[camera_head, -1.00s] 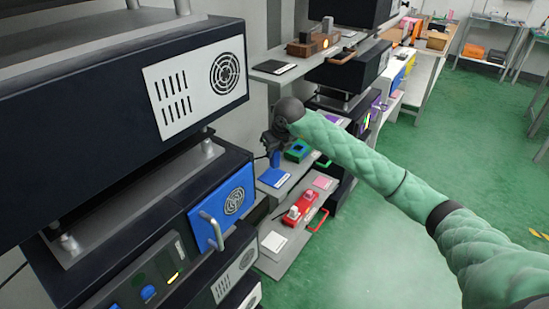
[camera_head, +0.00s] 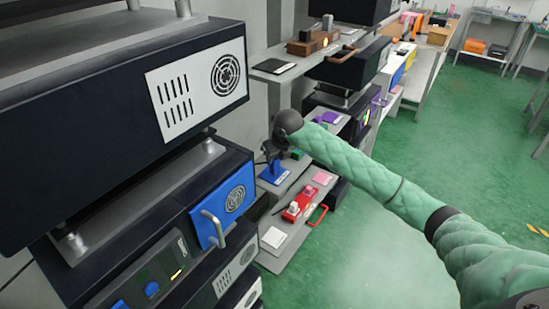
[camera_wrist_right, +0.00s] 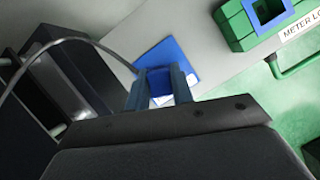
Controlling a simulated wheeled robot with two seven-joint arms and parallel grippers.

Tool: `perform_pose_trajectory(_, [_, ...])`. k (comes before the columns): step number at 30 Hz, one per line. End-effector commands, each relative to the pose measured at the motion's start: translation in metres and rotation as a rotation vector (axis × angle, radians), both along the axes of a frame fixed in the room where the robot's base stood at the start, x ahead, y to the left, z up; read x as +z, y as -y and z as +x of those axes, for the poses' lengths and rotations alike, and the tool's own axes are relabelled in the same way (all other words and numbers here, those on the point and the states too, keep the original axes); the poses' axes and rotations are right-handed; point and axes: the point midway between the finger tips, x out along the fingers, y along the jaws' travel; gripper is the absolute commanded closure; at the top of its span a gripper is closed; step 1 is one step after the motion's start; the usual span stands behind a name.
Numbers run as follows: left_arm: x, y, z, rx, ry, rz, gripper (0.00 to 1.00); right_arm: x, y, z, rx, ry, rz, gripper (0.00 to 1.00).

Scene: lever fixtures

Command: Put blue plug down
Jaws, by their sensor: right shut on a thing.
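My right gripper (camera_head: 275,155) is shut on the blue plug (camera_head: 277,167) over a flat blue pad (camera_head: 268,180) on the middle shelf. The plug looks upright and very low over the pad; whether it touches cannot be told. In the right wrist view, the two fingers (camera_wrist_right: 160,90) pinch the plug (camera_wrist_right: 160,79), and the blue pad (camera_wrist_right: 180,56) lies right behind it. A green fixture with a blue square opening (camera_wrist_right: 268,12) is to the upper right there; in the head view my arm partly hides it (camera_head: 298,154). My left gripper is out of view.
A red fixture (camera_head: 300,206) with a red handle and a white pad (camera_head: 273,238) are on the lower shelf. A dark cabinet with a blue handled panel (camera_head: 225,205) stands close on the left. A dark cable curves past the gripper in the wrist view.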

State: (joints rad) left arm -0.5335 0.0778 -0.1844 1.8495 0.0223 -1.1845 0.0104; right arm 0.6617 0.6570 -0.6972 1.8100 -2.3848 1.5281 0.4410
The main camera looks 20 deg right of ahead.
Motion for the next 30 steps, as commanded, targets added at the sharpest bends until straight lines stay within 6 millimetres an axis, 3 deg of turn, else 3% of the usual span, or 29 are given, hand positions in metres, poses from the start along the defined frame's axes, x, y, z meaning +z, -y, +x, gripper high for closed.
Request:
perform_pose_trajectory(10, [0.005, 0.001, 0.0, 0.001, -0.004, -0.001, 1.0, -0.002, 0.0, 0.0, 0.0, 0.0, 0.0, 1.0])
perform_pose_trajectory(11, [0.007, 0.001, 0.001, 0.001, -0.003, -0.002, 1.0, -0.002, 0.0, 0.0, 0.0, 0.0, 0.0, 0.75])
perform_pose_trajectory(14, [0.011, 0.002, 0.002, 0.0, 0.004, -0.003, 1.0, -0.002, 0.0, 0.0, 0.0, 0.0, 0.0, 0.55])
perform_pose_trajectory(27, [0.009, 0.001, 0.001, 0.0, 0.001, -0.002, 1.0, 0.0, 0.0, 0.0, 0.0, 0.0, 0.0, 0.55])
perform_pose_trajectory(30, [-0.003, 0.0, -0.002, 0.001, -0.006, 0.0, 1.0, 0.002, 0.0, -0.001, 0.0, 0.001, 0.0, 0.55])
